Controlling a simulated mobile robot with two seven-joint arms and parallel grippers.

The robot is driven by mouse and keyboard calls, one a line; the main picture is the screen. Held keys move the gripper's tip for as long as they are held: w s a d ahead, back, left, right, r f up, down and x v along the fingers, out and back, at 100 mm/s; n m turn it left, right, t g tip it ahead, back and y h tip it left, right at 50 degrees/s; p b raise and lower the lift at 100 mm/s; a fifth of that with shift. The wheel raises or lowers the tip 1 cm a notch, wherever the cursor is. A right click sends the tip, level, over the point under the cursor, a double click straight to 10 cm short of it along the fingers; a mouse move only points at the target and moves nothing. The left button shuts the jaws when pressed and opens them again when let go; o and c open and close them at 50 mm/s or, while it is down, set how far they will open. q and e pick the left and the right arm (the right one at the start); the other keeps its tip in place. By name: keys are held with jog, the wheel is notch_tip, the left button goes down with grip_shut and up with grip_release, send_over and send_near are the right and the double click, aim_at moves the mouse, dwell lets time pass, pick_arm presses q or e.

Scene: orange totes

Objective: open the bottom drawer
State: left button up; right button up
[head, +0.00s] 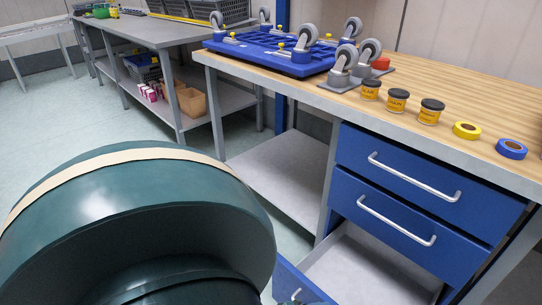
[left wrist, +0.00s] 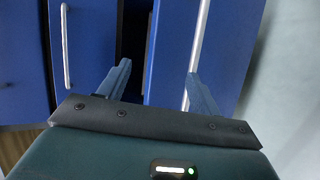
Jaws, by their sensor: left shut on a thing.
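The bottom drawer (head: 367,262) of the blue cabinet stands pulled out, its pale grey inside showing under the two closed drawers. Its blue front (head: 303,288) is partly cut off by the lower picture edge. In the left wrist view the blue drawer front (left wrist: 230,45) fills the right side, with its pale bar handle (left wrist: 201,32) running down it. The left fingertips do not show in the head view. My right gripper is in neither view.
Above are the closed middle drawer (head: 398,229) and top drawer (head: 420,180). The wooden worktop (head: 460,95) carries jars, tape rolls and a blue caster frame (head: 275,50). My teal arm covers the lower left of the head view. Open floor (head: 60,110) lies left.

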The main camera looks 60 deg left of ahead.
pick_arm(q)
jog(key=shift+s+r, duration=0.2)
jog(key=shift+r, duration=0.25)
jog(key=c, duration=0.3)
jog(key=shift+s+a+r+p, duration=0.35)
jog(key=shift+s+p, duration=0.2)
jog(key=shift+s, duration=1.6)
jog(key=shift+s+a+r+p, duration=0.2)
jog(key=shift+s+a+p, duration=0.3)
jog(key=shift+s, duration=1.6)
jog(key=shift+s+a+r+p, duration=0.25)
jog(key=shift+s+p, duration=0.4)
jog(key=shift+s, duration=1.5)
jog(key=shift+d, duration=0.1)
